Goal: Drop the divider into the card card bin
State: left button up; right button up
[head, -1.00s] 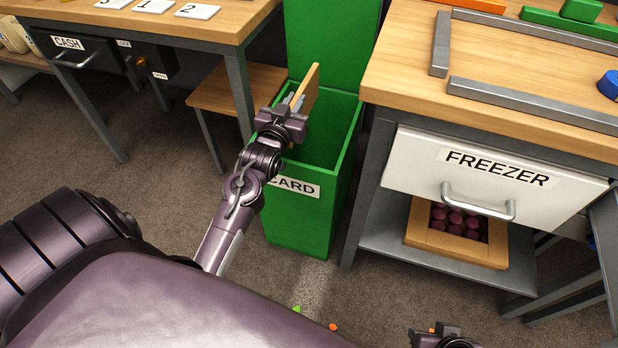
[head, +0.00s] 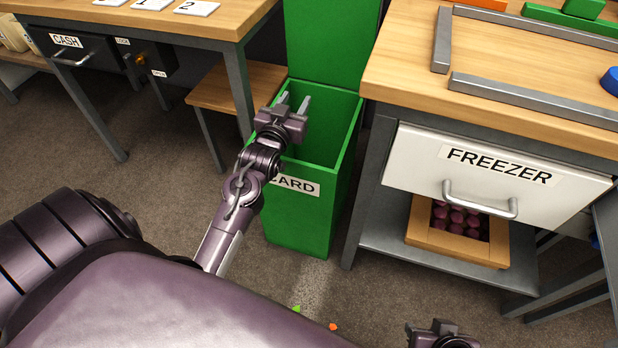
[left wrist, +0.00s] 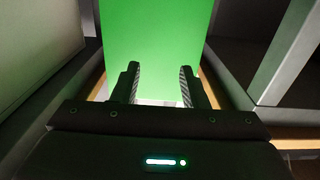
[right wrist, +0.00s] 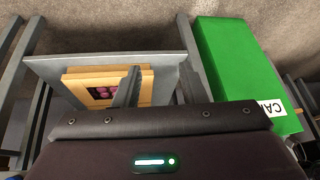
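The green card bin (head: 305,205), labelled CARD, stands upright on the floor between the two benches, its top open. My left gripper (head: 294,102) is over the bin's opening with its fingers apart and nothing between them. In the left wrist view, the open fingers (left wrist: 159,88) show against the green bin wall (left wrist: 155,45). The divider is not visible in any view now; the lower inside of the bin is hidden.
The freezer bench (head: 480,75) with its white drawer (head: 415,165) is close on the bin's right. A wooden crate (head: 425,240) of dark round items sits on its lower shelf. The cash bench (head: 190,25) and a low wooden stool (head: 210,92) are on the left.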

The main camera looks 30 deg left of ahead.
pick_arm(q)
jog(key=p+v, duration=0.1)
jog(key=v, duration=0.6)
jog(key=shift+s, duration=0.35)
pick_arm(e)
jog(key=shift+s+d+g+h, duration=0.15)
jog(key=shift+d+g, duration=0.05)
jog(key=shift+d, duration=0.25)
jog(key=shift+s+d+g+h, duration=0.1)
jog(key=shift+d+g+h, duration=0.1)
jog(key=shift+d, duration=0.2)
